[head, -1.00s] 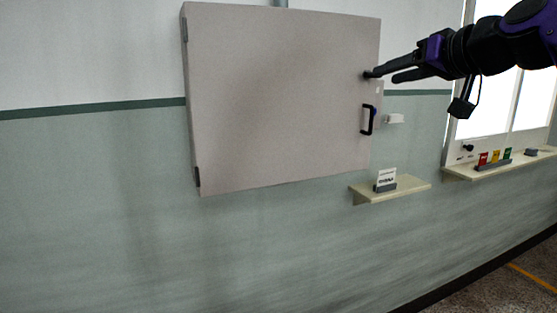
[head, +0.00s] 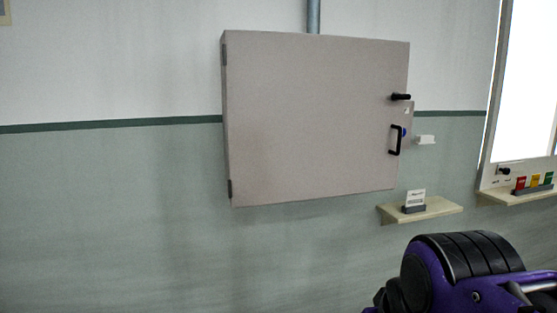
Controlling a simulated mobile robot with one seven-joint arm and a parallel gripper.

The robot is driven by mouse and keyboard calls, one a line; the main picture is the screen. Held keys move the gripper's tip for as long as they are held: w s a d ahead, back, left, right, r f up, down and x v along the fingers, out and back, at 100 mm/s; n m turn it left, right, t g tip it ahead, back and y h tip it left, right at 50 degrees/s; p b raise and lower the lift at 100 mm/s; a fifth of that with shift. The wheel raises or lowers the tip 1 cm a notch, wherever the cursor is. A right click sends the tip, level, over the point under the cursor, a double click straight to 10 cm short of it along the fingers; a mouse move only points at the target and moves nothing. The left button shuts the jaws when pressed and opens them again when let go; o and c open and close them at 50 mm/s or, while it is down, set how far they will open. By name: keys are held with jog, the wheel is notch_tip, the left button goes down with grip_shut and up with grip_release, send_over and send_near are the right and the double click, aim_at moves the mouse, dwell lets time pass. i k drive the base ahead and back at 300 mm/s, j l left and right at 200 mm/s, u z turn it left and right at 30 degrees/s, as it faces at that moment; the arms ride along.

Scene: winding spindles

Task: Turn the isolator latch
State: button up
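A closed grey cabinet (head: 310,120) hangs on the wall. A small black latch handle (head: 401,97), which looks like the isolator latch, is at the upper right edge of its door. The handle lies about level and points right. Below it is a black upright pull handle (head: 395,140), with a small blue spot beside it. My arm shows at the lower right, well below and apart from the latch. My gripper's fingers are out of view. Nothing touches the latch.
A small shelf (head: 440,209) with a white card in a dark holder (head: 414,200) juts out below the cabinet's right side. A second ledge (head: 515,197) under the window holds red, yellow and green pieces.

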aim_at(395, 96)
jog(key=i+l+z, duration=0.15)
jog(key=i+z, duration=0.15)
jog(key=i+l+z, duration=0.1)
jog(key=i+z, duration=0.15)
jog(key=i+l+u, duration=0.1)
jog(key=i, duration=0.2)
jog(key=i+l+u, duration=0.1)
jog(key=l, duration=0.3)
jog(key=i+l+u, duration=0.1)
jog(key=l, duration=0.3)
